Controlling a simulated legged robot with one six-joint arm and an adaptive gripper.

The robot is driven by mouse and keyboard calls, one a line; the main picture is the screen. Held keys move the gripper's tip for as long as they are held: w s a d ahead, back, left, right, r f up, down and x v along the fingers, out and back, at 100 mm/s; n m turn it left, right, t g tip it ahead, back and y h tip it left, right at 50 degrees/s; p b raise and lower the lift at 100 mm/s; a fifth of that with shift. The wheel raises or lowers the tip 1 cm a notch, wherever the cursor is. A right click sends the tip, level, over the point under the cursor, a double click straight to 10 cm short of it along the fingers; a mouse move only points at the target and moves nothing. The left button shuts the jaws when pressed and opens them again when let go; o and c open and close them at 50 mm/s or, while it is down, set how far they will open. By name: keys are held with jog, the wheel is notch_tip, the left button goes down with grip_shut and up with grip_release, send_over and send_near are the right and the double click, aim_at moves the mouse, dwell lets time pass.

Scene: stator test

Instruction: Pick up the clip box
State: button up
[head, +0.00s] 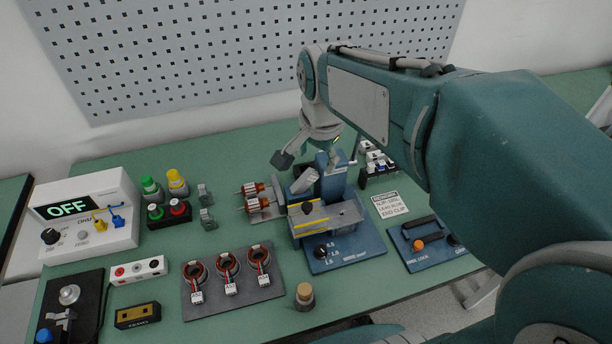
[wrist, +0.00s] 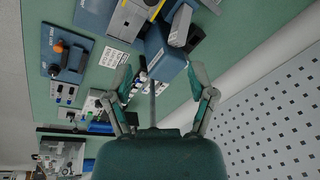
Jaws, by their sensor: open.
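No thing is clearly labelled as the clip box. A small dark rack with white and blue pieces (head: 376,158) stands behind the white printed sign (head: 389,204) in the head view and may be it; my arm partly covers that area. A black box with a yellow-edged top (head: 138,315) lies at the front left. My gripper (head: 318,157) is open and empty, above and behind the blue machine (head: 345,245). In the wrist view my gripper (wrist: 161,80) has its two fingers spread wide, with dark and white pieces (wrist: 139,76) beside the left finger.
The blue machine is a tall obstacle below my gripper. A blue panel with an orange knob (head: 430,240) is at the right. Stators on a dark plate (head: 232,296), a cork-topped jar (head: 304,296) and a power supply (head: 88,212) crowd the bench. A pegboard (head: 240,50) stands behind.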

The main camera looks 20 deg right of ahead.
aim_at(305, 175)
jog(key=w+f+m, duration=0.1)
jog(key=w+m, duration=0.1)
jog(key=w+f+m+g, duration=0.1)
jog(key=w+f+m, duration=0.1)
jog(key=w, duration=0.1)
jog(key=w+f+m+g, duration=0.1)
jog(key=w+f+m, duration=0.1)
jog(key=w+m, duration=0.1)
jog(key=shift+w+d+f, duration=0.2)
jog(key=shift+w+f, duration=0.05)
jog(key=shift+w+d+f, duration=0.1)
jog(key=shift+w+f, duration=0.05)
jog(key=shift+f, duration=0.1)
notch_tip(305, 175, down, 5)
jog(key=shift+f, duration=0.1)
jog(key=f, duration=0.5)
jog(key=shift+s+f, duration=0.2)
jog(key=shift+s, duration=0.05)
grip_shut()
